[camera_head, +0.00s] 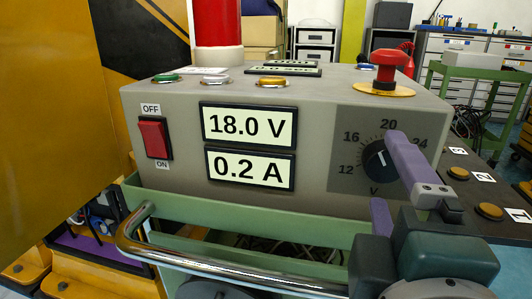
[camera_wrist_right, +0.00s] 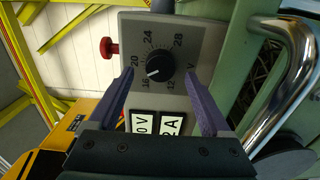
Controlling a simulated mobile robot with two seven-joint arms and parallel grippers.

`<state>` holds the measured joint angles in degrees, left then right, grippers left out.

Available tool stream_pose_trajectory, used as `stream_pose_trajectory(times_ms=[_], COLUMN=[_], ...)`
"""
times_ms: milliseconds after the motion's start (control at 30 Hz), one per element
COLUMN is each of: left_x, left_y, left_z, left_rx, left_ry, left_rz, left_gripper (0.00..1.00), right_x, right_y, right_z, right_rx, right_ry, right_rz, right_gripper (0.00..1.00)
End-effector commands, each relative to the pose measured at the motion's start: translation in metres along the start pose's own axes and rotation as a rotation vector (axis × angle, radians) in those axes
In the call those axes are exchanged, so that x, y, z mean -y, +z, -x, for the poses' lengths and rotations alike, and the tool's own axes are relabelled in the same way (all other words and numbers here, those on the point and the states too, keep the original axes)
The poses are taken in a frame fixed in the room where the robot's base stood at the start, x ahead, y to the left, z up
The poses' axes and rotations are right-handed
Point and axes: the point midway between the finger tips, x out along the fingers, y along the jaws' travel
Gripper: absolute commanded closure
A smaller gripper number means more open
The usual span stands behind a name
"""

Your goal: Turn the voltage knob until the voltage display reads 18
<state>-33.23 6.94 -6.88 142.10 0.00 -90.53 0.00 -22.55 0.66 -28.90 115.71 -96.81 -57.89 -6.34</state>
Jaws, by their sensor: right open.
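The voltage display (camera_head: 248,126) on the grey box reads 18.0 V. The dark round voltage knob (camera_head: 376,160) is on the right of the front panel; its white mark points between 16 and 20. The knob also shows in the right wrist view (camera_wrist_right: 160,65). My right gripper (camera_head: 386,172) is open in front of the knob, partly covering the dial in the head view. In the right wrist view its purple fingers (camera_wrist_right: 160,75) are spread to either side of the knob, with gaps on both sides. My left gripper is not in view.
The current display (camera_head: 249,168) reads 0.2 A. A red switch (camera_head: 153,138) is at the panel's left. A red mushroom button (camera_head: 388,68) stands on top. A chrome handle (camera_head: 220,268) runs along the green cart below the box. Round buttons (camera_head: 489,211) lie at the right.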

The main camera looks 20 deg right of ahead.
Motion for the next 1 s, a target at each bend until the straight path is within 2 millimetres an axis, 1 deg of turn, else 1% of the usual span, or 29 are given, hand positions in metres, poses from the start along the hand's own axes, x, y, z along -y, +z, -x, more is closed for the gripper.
stream_pose_trajectory(times_ms=[33, 200, 300, 400, 533, 1000], left_x=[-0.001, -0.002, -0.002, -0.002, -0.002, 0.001], left_y=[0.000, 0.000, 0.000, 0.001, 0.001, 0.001], left_z=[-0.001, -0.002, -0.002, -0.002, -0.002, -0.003], left_rx=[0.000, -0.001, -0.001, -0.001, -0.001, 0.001], left_ry=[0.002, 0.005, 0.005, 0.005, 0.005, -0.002], left_rz=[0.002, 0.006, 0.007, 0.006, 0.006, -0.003], left_gripper=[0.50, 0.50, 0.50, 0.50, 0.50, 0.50], right_x=[0.002, 0.001, 0.001, 0.001, 0.000, 0.000], right_y=[0.000, 0.000, 0.000, 0.000, 0.000, 0.000], right_z=[0.011, 0.046, 0.062, 0.072, 0.077, 0.077], right_rx=[-0.001, -0.002, -0.001, 0.000, 0.001, 0.001], right_ry=[-0.005, -0.004, -0.004, -0.002, -0.001, 0.000], right_rz=[0.001, 0.001, 0.001, 0.000, -0.001, -0.001], right_gripper=[0.17, 0.17, 0.17, 0.17, 0.17, 0.17])
